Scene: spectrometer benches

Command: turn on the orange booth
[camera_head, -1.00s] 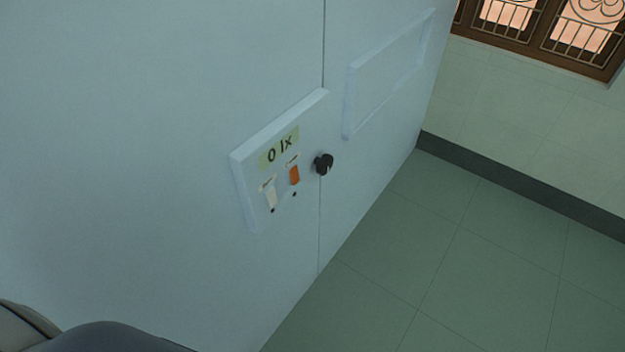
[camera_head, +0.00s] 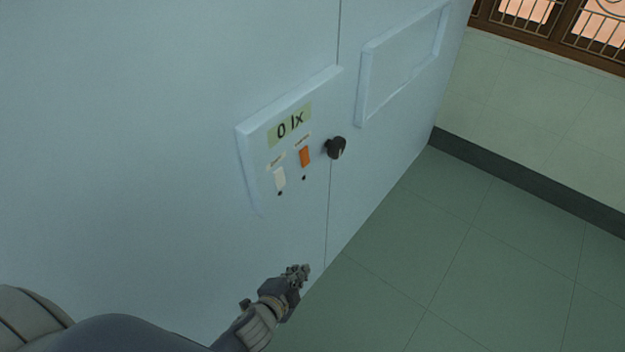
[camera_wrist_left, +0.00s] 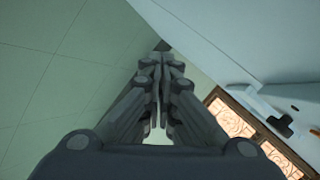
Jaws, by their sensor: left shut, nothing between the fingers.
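The booth's pale blue wall panel (camera_head: 170,130) fills the left of the head view. Its control plate holds a green display (camera_head: 290,124) reading "0 lx", a white switch (camera_head: 280,179) and an orange switch (camera_head: 305,157), each with a small dark dot below it. A black knob (camera_head: 336,147) sits right of the plate. My left gripper (camera_head: 303,270) is shut and empty, below the plate and apart from the switches. In the left wrist view its fingers (camera_wrist_left: 161,62) are together, and a dark knob (camera_wrist_left: 283,125) shows at right. My right gripper is not in view.
A raised rectangular frame (camera_head: 403,62) is on the panel right of the knob. Green floor tiles (camera_head: 440,240) lie clear at the right. A barred window (camera_head: 560,28) is in the far wall.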

